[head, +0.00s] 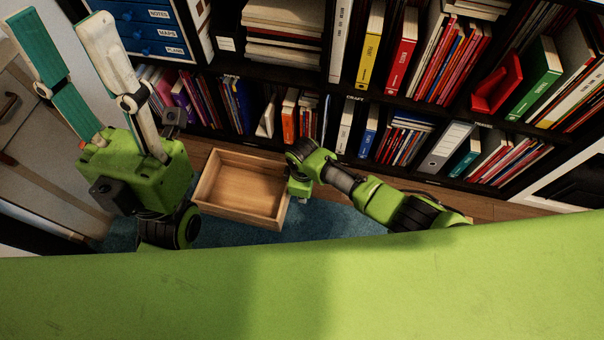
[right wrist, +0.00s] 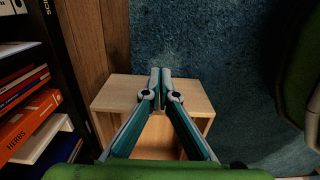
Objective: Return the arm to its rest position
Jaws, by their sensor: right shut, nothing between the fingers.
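My left gripper (head: 60,25) is raised at the left of the head view, with its two long teal and pale fingers spread apart and nothing between them. My right arm (head: 378,200) comes in from the right in the head view and bends down beside the wooden box; its fingers are hidden there. In the right wrist view my right gripper (right wrist: 160,74) has its fingertips together and is empty. It appears in front of the open wooden box (right wrist: 112,93); whether it touches the box cannot be told.
The open, empty wooden box (head: 208,190) sits on the floor by a blue rug (head: 345,216). A dark bookshelf with books and binders, including a red binder (head: 402,52), lines the back. Blue drawers (head: 152,28) are at upper left. A green surface (head: 420,280) fills the front.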

